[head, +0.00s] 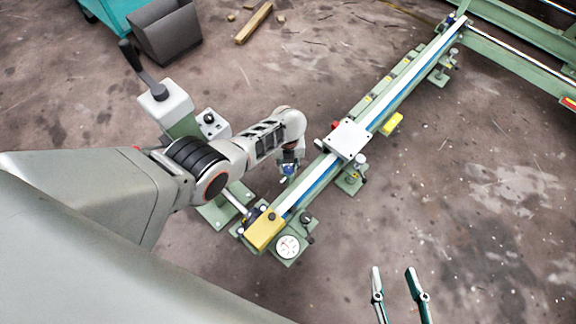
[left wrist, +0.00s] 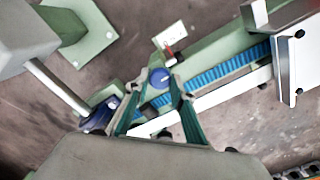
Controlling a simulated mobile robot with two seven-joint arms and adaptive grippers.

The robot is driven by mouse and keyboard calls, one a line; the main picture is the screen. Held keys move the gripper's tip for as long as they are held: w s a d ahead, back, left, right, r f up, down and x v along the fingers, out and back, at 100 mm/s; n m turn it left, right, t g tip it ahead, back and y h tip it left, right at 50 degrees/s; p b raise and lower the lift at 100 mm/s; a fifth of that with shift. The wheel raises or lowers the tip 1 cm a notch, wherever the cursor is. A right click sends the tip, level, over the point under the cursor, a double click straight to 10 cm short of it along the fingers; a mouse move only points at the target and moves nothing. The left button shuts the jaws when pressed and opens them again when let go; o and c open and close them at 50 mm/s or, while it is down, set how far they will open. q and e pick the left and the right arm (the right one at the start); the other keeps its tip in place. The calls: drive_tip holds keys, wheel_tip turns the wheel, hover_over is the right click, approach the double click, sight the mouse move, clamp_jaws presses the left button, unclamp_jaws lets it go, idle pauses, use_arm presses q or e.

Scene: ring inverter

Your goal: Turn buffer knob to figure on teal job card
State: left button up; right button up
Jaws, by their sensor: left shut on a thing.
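A round blue knob (left wrist: 160,78) with a pale pointer line sits beside the rail in the left wrist view. My left gripper (left wrist: 161,86) has its teal fingers closed on either side of it. In the head view my left gripper (head: 288,175) reaches down at the rail's near left side, and the knob is mostly hidden there. The scale and figures around the knob are too small to read. No teal job card can be made out in either view. My right gripper (head: 400,285) is open and empty above bare floor at the lower right.
The green rail (head: 400,85) with a blue strip runs to the upper right and carries a white carriage plate (head: 347,139). A yellow end block (head: 264,230) and a white dial (head: 287,246) are at its near end. A lever post (head: 160,100) stands left.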

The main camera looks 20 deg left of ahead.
sight(288, 168)
use_arm(q)
drive_tip(key=shift+a+f, duration=0.15)
drive_tip(key=o, duration=1.1)
drive_tip(key=shift+r, duration=0.2)
drive_tip(key=shift+d+r, duration=0.2)
drive_tip(key=shift+r, duration=0.25)
wheel_tip(288, 168, up, 11)
drive_tip(key=shift+a+f, duration=0.1)
